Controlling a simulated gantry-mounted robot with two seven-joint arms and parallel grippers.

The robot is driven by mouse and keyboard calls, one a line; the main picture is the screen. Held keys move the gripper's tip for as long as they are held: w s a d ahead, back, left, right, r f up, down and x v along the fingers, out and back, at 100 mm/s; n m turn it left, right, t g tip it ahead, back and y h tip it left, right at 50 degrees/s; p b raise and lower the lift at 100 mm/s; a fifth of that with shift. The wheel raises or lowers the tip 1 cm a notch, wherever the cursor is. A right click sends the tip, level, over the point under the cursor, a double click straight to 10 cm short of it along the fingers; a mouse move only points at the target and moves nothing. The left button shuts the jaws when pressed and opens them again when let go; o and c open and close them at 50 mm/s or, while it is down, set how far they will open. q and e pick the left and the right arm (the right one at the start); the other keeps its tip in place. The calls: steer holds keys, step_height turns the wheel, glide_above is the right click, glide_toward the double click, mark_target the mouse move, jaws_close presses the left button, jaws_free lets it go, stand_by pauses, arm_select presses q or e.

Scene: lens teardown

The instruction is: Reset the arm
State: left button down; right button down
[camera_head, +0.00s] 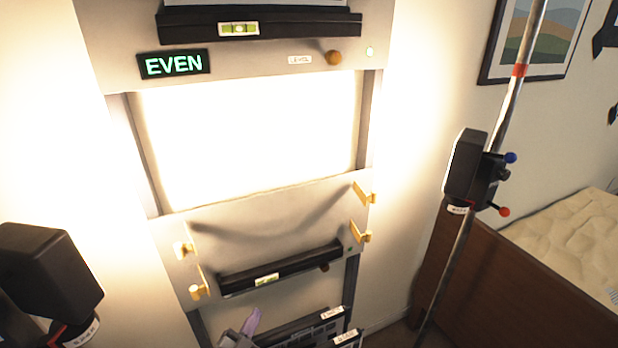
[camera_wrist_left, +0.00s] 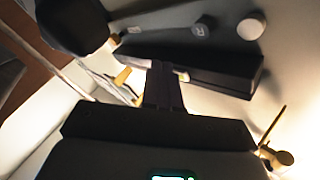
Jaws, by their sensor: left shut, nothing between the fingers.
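My left gripper (camera_wrist_left: 165,90) shows in the left wrist view as two dark fingers pressed together. They are shut and empty, in front of a black bar (camera_wrist_left: 190,68) on a pale panel. Whether the fingertips touch the bar cannot be told. In the head view a small grey and pale purple shape (camera_head: 250,323) stands at the bottom edge; I cannot tell what it is. My right gripper is not in view.
A bright panel (camera_head: 250,135) sits under a lit "EVEN" sign (camera_head: 174,64). Below it, a grey plate (camera_head: 280,225) has brass hooks (camera_head: 362,232) and a black ledge with a level (camera_head: 280,268). Black housings stand left (camera_head: 50,275) and on a pole at right (camera_head: 466,168).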

arm_select(q)
steer(key=s+a+r+n+g+y+p, duration=0.1)
steer(key=s+n+g+y+p, duration=0.4)
steer(key=s, duration=1.3)
steer(key=s+a+r+n+g+p, duration=0.1)
steer(key=s+a+r+n+g, duration=0.15)
steer(key=s+g, duration=1.15)
steer(key=s+r+t+p, duration=0.2)
steer(key=r+p, duration=1.6)
steer(key=p, duration=0.1)
steer(key=s+d+r+t+p, duration=0.1)
steer(key=s+r+t+p, duration=0.1)
steer(key=r+p, duration=1.6)
steer(key=shift+r+n+p, duration=0.35)
steer(key=shift+r, duration=0.15)
